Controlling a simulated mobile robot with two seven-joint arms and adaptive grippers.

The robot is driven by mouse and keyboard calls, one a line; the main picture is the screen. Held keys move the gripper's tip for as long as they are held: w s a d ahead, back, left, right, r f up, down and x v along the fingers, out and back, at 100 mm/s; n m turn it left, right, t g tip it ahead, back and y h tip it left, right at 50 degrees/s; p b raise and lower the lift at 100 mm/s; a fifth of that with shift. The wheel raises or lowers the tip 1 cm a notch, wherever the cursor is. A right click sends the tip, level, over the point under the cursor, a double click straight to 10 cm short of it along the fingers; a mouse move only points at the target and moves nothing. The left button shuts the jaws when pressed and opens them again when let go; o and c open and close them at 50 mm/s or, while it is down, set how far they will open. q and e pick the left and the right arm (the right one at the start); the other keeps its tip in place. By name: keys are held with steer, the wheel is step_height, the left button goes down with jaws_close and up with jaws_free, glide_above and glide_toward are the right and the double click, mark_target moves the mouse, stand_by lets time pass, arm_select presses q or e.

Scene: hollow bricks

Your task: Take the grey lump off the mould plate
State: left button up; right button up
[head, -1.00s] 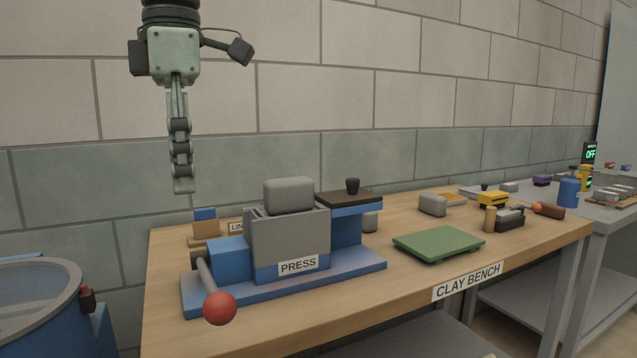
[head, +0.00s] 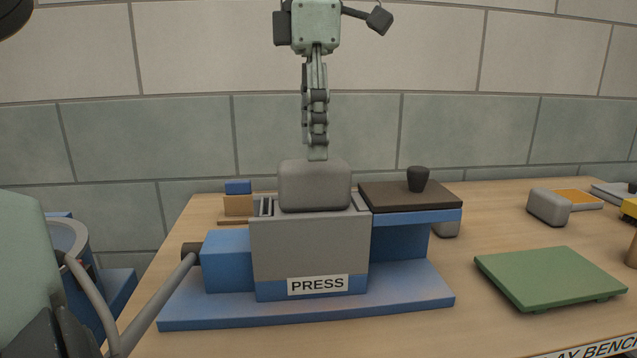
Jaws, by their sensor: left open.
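The grey lump (head: 314,185), a rounded block, sits on top of the grey box of the press (head: 310,245). A slotted grey top surface, probably the mould plate (head: 265,207), shows beside the lump's left side; most of it is hidden under the lump. My left gripper (head: 317,157) hangs straight down above the lump, open and empty. Its fingers are seen edge-on, one behind the other, so the gap does not show. The fingertips end near the lump's top edge; I cannot tell their depth relative to it. My right gripper is not in view.
A dark lid with a black knob (head: 410,195) stands right of the lump. The lever (head: 165,293) slants down at front left. A green board (head: 548,277) and another grey lump (head: 548,206) lie to the right. The wall is behind the bench.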

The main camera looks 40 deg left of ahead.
mark_target(314, 166)
arm_select(q)
step_height(314, 166, down, 5)
steer(key=shift+r, duration=0.15)
jaws_close()
stand_by(0.4)
